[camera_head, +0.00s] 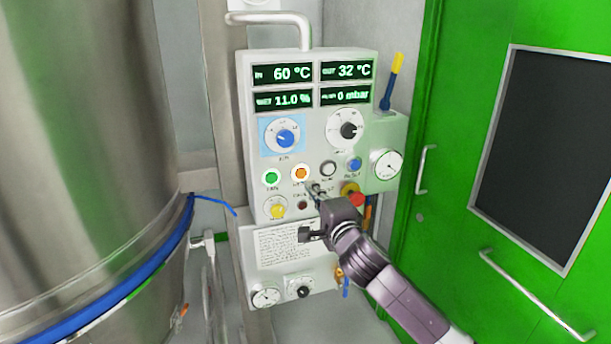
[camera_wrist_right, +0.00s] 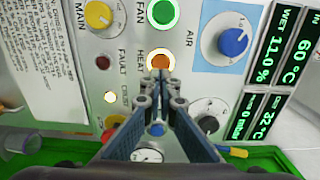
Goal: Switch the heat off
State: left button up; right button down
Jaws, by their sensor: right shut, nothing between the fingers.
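The orange HEAT button (camera_head: 300,173) glows on the grey control panel (camera_head: 312,135), with a bright ring. In the right wrist view the HEAT button (camera_wrist_right: 160,62) lies straight beyond my fingertips, its lower edge partly covered by them. My right gripper (camera_head: 315,188) is shut and empty, with its tips just below and right of the button in the head view. It also shows in the right wrist view (camera_wrist_right: 160,78). I cannot tell whether the tips touch the panel. My left gripper is not in view.
The green FAN button (camera_head: 271,177) is lit beside HEAT. A blue AIR knob (camera_head: 285,138), a yellow MAIN knob (camera_head: 277,211) and a red knob (camera_head: 355,198) are close by. Displays read 60 °C, 32 °C, 11.0 % and 0 mbar. A steel vessel (camera_head: 90,130) stands left, a green door (camera_head: 455,170) right.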

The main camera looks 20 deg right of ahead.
aim_at(302, 174)
jog(key=w+p, duration=0.1)
jog(key=w, duration=0.2)
jog(key=shift+w+r, duration=0.15)
jog(key=shift+w, duration=0.15)
jog(key=shift+w+a+p, duration=0.1)
jog(key=shift+w+p, duration=0.3)
jog(key=shift+w, duration=0.45)
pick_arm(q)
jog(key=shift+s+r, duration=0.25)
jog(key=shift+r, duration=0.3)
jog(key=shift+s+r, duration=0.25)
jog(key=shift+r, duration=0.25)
